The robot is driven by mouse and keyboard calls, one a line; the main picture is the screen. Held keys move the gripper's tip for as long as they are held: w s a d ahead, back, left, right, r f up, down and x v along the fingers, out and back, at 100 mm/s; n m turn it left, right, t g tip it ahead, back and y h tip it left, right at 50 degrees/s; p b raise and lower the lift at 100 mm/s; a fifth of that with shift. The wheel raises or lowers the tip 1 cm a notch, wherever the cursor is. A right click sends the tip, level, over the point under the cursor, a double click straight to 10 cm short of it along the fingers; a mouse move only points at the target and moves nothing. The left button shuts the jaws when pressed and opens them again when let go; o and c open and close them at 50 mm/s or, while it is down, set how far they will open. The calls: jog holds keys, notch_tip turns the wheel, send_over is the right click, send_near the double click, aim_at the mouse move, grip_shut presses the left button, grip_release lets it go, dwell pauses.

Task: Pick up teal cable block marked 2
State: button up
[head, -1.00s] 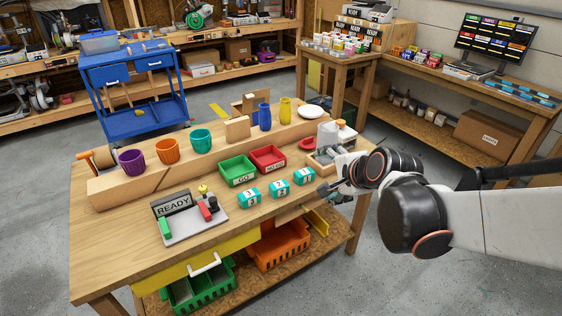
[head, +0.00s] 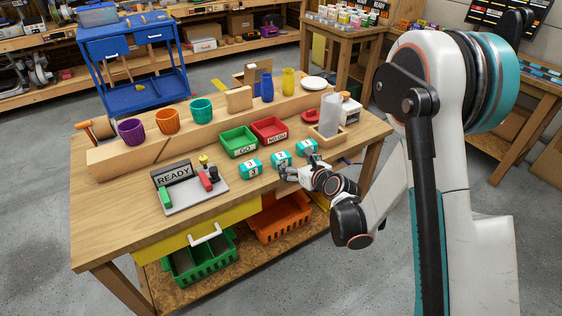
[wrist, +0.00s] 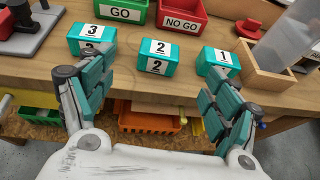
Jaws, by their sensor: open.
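The teal cable block marked 2 (wrist: 157,57) sits on the wooden table near its front edge, centred ahead of my gripper in the wrist view. It also shows in the head view (head: 281,160). My gripper (wrist: 155,92) is open and empty, with one finger to each side and the block beyond the fingertips. In the head view my gripper (head: 298,169) is close in front of the block. The teal block marked 3 (wrist: 92,38) is to its left and the block marked 1 (wrist: 216,60) to its right, near the right finger.
Behind the blocks stand a green GO tray (head: 239,141) and a red NO GO tray (head: 269,131). A wooden holder (wrist: 268,70) with a grey upright piece is at right. A READY sign stand (head: 172,174) is at left. An orange bin (head: 280,218) sits below.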

aim_at(283, 159)
jog(key=b+x, duration=0.2)
jog(key=x, duration=0.6)
jog(key=shift+w+a+f, duration=0.1)
jog(key=shift+f, duration=0.05)
jog(key=w+f, duration=0.1)
jog(key=w+a+f+b, duration=0.1)
jog(key=w+b, duration=0.1)
jog(key=shift+w+a+f, duration=0.15)
jog(key=shift+a+f, duration=0.15)
jog(key=shift+f, duration=0.1)
jog(key=shift+w+a+f, duration=0.1)
jog(key=shift+w+a, duration=0.05)
jog(key=shift+w, duration=0.2)
jog(key=shift+c, duration=0.6)
jog(key=c, duration=1)
